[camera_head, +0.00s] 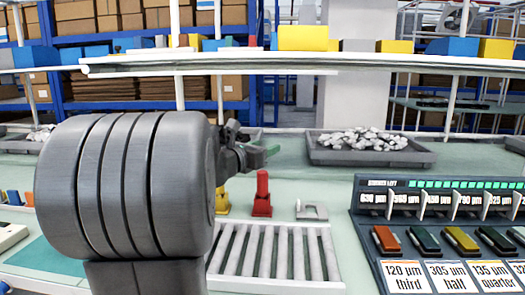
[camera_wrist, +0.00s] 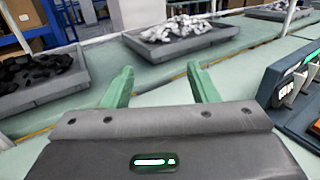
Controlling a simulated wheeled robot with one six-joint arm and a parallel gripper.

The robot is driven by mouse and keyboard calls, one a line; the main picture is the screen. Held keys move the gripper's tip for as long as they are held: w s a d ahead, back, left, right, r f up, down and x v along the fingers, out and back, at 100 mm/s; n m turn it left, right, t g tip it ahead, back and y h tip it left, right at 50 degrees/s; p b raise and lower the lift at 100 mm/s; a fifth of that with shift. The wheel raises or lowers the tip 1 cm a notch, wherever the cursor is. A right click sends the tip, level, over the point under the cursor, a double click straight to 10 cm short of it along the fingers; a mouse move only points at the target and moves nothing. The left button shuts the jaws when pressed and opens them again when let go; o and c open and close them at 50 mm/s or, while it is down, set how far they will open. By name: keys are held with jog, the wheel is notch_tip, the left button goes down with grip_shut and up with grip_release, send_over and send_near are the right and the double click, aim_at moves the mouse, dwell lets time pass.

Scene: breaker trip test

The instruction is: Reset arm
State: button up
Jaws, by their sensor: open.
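My gripper (camera_wrist: 158,88) shows in the wrist view with two green fingers spread apart and nothing between them. In the head view my gripper (camera_head: 262,150) is partly hidden behind my large grey arm link, raised above the bench. A breaker test panel (camera_head: 372,190) stands at the right of the head view, with a row of coloured rocker levers in red, green, yellow and blue and white cards below. Its edge also shows at the right of the wrist view (camera_wrist: 288,84). My gripper is left of the panel and apart from it.
A grey tray of pale rubble (camera_head: 370,155) stands at the back. A red clamp-like piece (camera_head: 262,197), a yellow one (camera_head: 221,203) and a grey bracket (camera_head: 311,211) stand behind a white roller rack (camera_head: 275,252). A shelf rail (camera_head: 300,64) crosses above the bench.

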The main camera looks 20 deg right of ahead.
aim_at(263, 172)
notch_tip(263, 172, down, 9)
jog(key=b, duration=0.3)
jog(key=shift+f, duration=0.2)
jog(key=shift+r+p, duration=0.25)
jog(key=shift+p, duration=0.05)
jog(key=shift+f, duration=0.1)
jog(key=shift+f+b, duration=0.4)
jog(key=shift+b, duration=0.35)
notch_tip(263, 172, up, 10)
jog(key=p, duration=0.4)
jog(key=shift+r, duration=0.25)
notch_tip(263, 172, down, 11)
jog(key=b, duration=0.4)
jog(key=shift+f, duration=0.15)
notch_tip(263, 172, up, 4)
jog(key=p, duration=0.3)
jog(key=shift+f, duration=0.2)
notch_tip(263, 172, up, 3)
jog(key=p, duration=0.4)
jog(key=shift+r, duration=0.15)
